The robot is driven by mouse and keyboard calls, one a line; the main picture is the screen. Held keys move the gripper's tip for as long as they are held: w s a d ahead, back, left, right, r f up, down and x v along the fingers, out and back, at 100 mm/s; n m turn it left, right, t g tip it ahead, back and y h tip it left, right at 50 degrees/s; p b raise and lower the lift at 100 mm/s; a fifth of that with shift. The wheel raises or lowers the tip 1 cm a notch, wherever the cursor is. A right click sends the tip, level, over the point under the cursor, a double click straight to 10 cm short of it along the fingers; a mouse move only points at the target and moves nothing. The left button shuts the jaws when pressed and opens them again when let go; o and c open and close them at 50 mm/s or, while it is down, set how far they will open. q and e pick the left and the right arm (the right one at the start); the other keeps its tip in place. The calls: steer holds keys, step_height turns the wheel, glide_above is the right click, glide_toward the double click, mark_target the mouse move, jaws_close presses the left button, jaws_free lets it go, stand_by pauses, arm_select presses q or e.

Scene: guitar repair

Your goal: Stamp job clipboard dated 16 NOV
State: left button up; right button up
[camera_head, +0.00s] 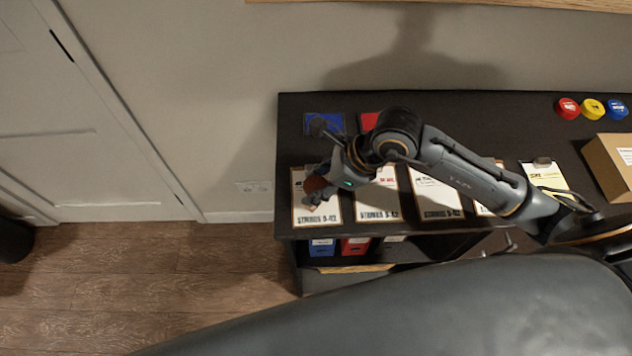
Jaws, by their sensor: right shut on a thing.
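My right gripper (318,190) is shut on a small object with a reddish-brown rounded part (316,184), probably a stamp. It is over the leftmost clipboard (316,215) and hides that sheet's upper part; whether it touches the paper cannot be told. More clipboards lie in a row to its right: one with red print (378,205), one with black print (437,203), and one partly under my arm (484,209). Their dates are too small to read. A blue ink pad (325,122) and a red pad (369,122) lie behind the row. My left gripper is out of view.
The black bench (480,115) stands against the wall. Red (567,108), yellow (592,109) and blue (617,109) round pieces lie at back right. Blue (321,247) and red (355,246) binders stand below.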

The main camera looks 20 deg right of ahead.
steer(key=shift+r+p, duration=2.1)
steer(key=shift+r, duration=1.4)
